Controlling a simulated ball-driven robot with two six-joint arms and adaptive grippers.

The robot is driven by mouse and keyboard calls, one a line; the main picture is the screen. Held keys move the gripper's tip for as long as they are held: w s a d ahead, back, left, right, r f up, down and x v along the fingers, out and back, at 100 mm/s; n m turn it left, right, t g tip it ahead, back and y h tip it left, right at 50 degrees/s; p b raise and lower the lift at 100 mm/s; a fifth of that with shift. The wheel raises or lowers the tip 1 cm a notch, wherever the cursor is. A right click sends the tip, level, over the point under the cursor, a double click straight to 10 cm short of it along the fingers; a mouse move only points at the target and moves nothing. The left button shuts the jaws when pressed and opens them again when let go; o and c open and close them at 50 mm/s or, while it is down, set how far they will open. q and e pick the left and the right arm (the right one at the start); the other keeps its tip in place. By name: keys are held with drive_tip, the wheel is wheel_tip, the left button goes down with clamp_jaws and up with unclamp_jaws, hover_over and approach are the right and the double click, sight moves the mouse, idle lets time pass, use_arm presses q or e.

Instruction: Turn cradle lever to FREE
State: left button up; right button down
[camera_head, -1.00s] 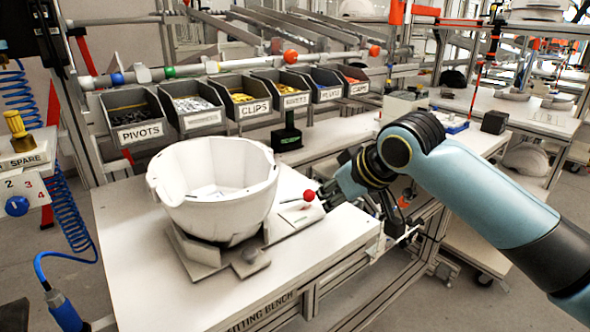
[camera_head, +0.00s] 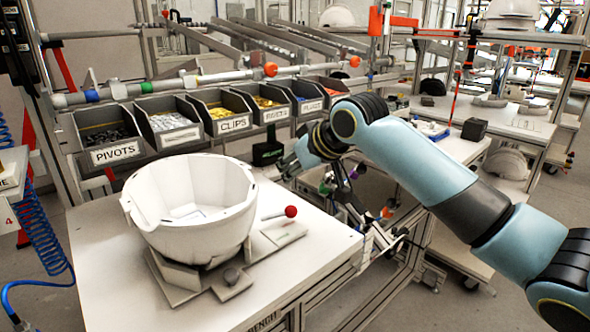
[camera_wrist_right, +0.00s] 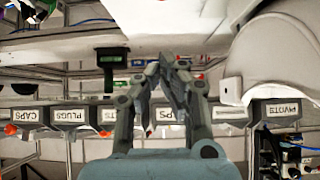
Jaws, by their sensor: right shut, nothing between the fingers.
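The white helmet shell (camera_head: 190,205) sits open side up on a grey cradle (camera_head: 172,277) on the bench. It also shows at the right of the wrist view (camera_wrist_right: 280,60). The lever's red ball knob (camera_head: 291,211) stands on a thin rod beside the shell, over a small pale plate (camera_head: 284,232); its markings are too small to read. My right gripper (camera_head: 287,168) is behind and above the knob, apart from it. In the wrist view its fingers (camera_wrist_right: 168,62) meet at the tips, shut and empty. My left gripper is out of view.
Labelled grey bins, including PIVOTS (camera_head: 108,137) and CLIPS (camera_head: 222,115), line the back of the bench. A dark green-and-black block (camera_head: 267,152) stands near my right gripper. The bench top (camera_head: 110,260) is clear in front and left of the cradle.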

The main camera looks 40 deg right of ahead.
sight(278, 214)
drive_tip(key=f, duration=0.1)
drive_tip(key=w+f+p, duration=0.1)
drive_tip(key=f, duration=0.1)
drive_tip(key=w+f, duration=0.1)
drive_tip(key=f, duration=0.1)
drive_tip(key=shift+f+p, duration=0.25)
drive_tip(key=shift+p, duration=0.05)
drive_tip(key=shift+s+f, duration=0.1)
drive_tip(key=shift+s, duration=0.3)
drive_tip(key=shift+s+f, duration=0.1)
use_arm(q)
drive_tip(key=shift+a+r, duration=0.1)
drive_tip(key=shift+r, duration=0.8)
use_arm(e)
drive_tip(key=shift+f, duration=0.1)
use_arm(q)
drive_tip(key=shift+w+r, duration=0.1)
use_arm(e)
drive_tip(key=shift+a, duration=0.15)
